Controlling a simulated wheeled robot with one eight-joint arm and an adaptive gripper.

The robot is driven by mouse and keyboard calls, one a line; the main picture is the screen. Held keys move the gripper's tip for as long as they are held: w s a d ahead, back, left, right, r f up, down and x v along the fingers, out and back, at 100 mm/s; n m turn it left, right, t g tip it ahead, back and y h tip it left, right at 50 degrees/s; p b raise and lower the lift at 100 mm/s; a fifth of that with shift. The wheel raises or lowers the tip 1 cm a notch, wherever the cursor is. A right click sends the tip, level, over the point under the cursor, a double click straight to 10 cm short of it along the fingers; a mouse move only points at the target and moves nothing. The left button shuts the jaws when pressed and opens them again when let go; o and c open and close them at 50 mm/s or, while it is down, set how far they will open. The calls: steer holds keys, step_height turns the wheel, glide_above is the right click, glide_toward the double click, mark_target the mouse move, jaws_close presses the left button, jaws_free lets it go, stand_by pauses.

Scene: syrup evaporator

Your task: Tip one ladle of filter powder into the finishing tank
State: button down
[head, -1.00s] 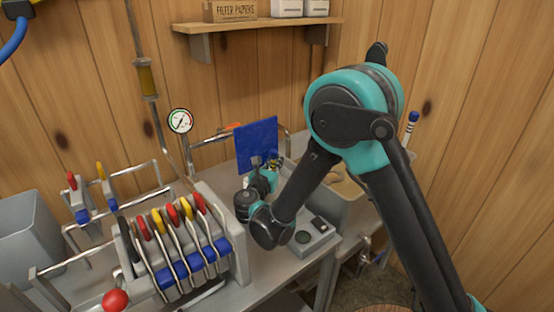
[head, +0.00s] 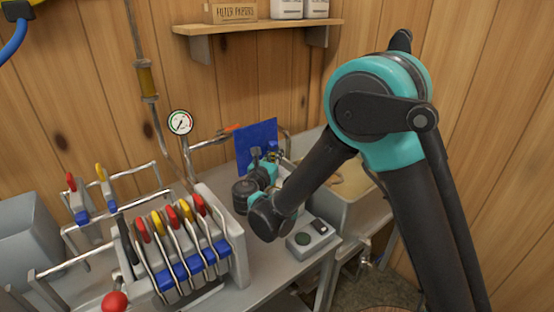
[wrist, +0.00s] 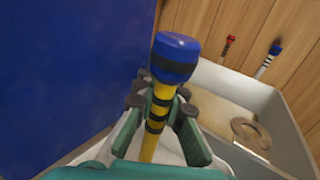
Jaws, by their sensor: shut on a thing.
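My gripper (wrist: 160,108) is shut on a yellow handle (wrist: 150,140) with black bands and a blue end cap, seen in the wrist view. This looks like the ladle's handle; its bowl is not visible. In the head view my gripper (head: 272,160) is small and partly hidden by my arm, in front of a blue panel. A grey open tank (wrist: 285,118), apparently the finishing tank, lies to the right of the gripper, with a tan surface and a round wooden piece inside. The tank (head: 352,212) is partly hidden by my arm in the head view. I cannot make out the powder.
The upright blue panel (head: 257,146) stands close to the gripper's left. A rack of coloured-handled levers (head: 180,245) fills the bench's left side. A small grey box (head: 313,236) sits at the bench's front right. A pressure gauge (head: 180,122) and shelf (head: 255,25) are behind.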

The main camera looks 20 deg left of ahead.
step_height(320, 180, up, 12)
stand_by(1.0)
steer(key=shift+w, duration=0.1)
stand_by(1.0)
